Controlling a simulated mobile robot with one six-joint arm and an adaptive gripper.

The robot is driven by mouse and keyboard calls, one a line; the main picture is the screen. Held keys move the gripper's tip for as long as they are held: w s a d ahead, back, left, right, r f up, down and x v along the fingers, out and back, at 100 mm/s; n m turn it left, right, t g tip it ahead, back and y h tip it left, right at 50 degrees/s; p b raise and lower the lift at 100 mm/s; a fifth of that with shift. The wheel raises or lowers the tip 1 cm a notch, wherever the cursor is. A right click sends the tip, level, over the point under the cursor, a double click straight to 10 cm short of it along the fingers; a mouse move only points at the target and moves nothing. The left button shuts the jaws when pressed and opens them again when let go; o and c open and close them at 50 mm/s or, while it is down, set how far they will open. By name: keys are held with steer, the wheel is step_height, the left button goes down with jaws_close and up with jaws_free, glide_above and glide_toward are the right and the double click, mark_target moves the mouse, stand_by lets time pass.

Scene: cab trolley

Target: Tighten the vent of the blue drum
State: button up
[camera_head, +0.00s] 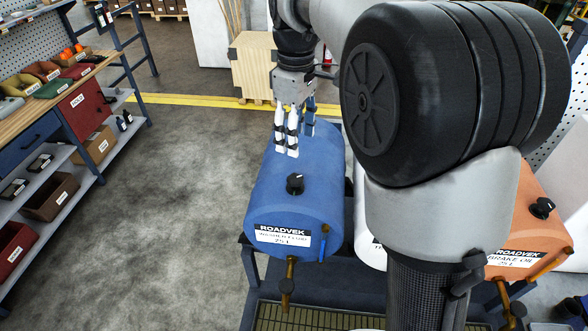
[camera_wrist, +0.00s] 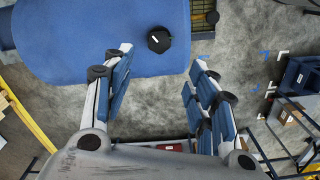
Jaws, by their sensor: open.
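The blue drum (camera_head: 262,210) lies on its side on a dark rack, with a white ROADVEK washer fluid label, 25 L, on its front end. Its vent is a black knob (camera_head: 295,183) with a white mark, on top near the front. In the wrist view, the blue drum (camera_wrist: 90,45) fills the upper left and the vent knob (camera_wrist: 159,39) shows just beyond the gap between my fingertips. My gripper (camera_head: 293,145) points down above the drum, behind the knob in the head view. Its fingers (camera_wrist: 161,60) are open, empty and apart from the knob.
An orange brake oil drum (camera_head: 525,215) with its own black knob (camera_head: 541,207) lies at the right. A white drum (camera_head: 366,246) between them is mostly hidden by my arm. A brass tap (camera_head: 288,285) sticks out below the blue drum's label. Open floor (camera_head: 180,200) lies left, beside shelving.

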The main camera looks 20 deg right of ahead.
mark_target(295, 178)
step_height(295, 178, down, 12)
steer(key=shift+f, duration=0.1)
stand_by(0.4)
steer(key=c, duration=1)
